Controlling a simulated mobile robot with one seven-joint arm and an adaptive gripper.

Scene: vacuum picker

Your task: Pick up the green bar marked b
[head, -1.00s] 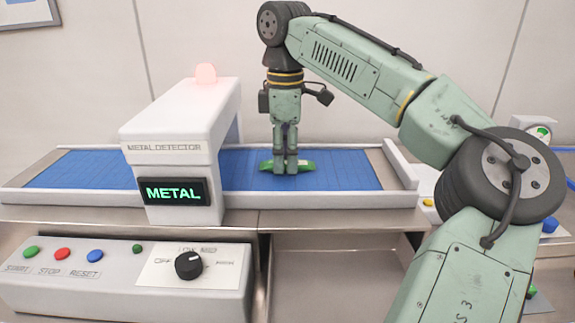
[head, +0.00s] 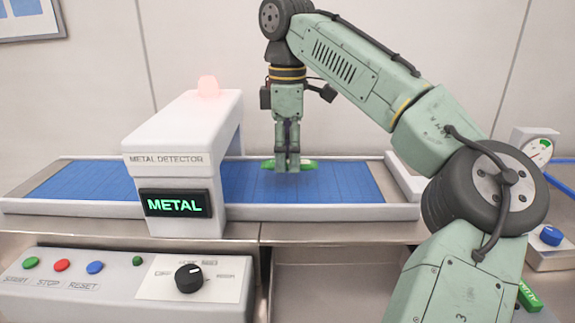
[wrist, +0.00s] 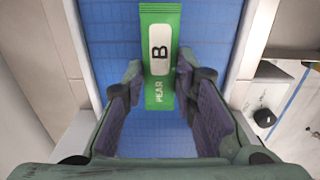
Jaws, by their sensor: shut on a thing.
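In the head view my gripper (head: 287,167) points straight down over the blue belt, and the green bar's ends (head: 308,164) stick out on both sides of the fingers. The bar looks level and a little above the belt, though the gap is hard to judge. The middle of the bar is hidden by the fingers in the head view.
The blue conveyor belt (head: 348,187) has low side rails. A white metal detector (head: 170,130) arches over it on the left, its display reading METAL, with a lit red lamp (head: 207,86). A control panel (head: 120,283) stands in front. Another green item (head: 528,296) shows at lower right.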

